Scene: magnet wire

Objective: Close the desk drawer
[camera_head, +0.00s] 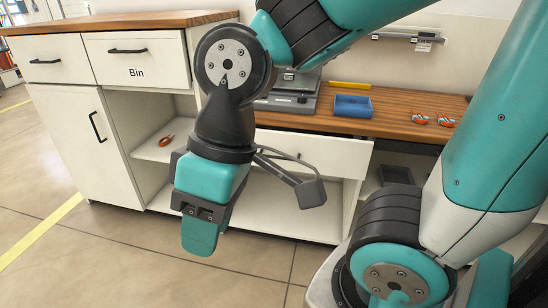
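The desk drawer (340,155) has a white front below the wooden desk top (395,118). A dark gap shows above its front, and it appears pulled out somewhat; how far is hard to tell. Its dark handle is partly hidden behind my wrist. My gripper (200,240) points down in front of the cabinets, left of and nearer than the drawer front, apparently not touching it. One teal finger shows from the side, so its opening cannot be judged. Nothing is seen held.
A drawer marked Bin (135,72) and a cupboard door (90,145) are at left. Red-handled pliers (166,140) lie on an open shelf. Floor in front is clear.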

